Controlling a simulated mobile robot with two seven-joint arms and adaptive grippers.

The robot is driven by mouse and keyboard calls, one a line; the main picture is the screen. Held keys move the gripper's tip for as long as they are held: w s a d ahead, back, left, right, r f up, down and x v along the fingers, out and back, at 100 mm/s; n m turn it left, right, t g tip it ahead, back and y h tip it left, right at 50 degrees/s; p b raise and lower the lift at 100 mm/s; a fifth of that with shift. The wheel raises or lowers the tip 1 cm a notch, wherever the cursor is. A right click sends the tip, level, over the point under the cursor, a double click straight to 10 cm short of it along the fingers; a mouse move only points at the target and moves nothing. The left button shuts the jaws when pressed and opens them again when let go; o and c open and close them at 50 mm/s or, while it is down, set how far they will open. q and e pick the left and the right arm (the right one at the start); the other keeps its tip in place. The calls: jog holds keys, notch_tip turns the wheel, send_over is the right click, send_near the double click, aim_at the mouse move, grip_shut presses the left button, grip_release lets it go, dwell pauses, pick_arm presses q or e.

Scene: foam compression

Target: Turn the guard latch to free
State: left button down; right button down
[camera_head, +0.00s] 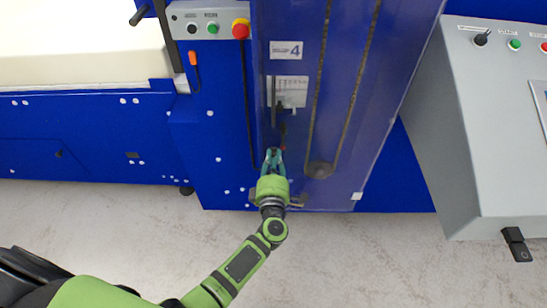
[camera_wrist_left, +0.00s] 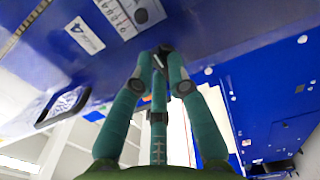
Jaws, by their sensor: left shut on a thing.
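In the left wrist view the fingertips (camera_wrist_left: 161,56) meet on a small dark piece, which seems to be the latch. The fingers hide much of it, so I cannot tell its exact angle. My right gripper is in neither view.
The blue machine (camera_head: 215,120) carries a label "4" (camera_head: 286,50) and a small control panel with a red stop button (camera_head: 240,29). An orange-handled part (camera_head: 193,60) hangs left. A grey console (camera_head: 480,140) stands right. The grey floor (camera_head: 370,250) in front is clear.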

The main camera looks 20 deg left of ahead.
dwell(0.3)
pick_arm(q)
jog(key=c, duration=1.2)
grip_release()
jog(key=v, duration=1.2)
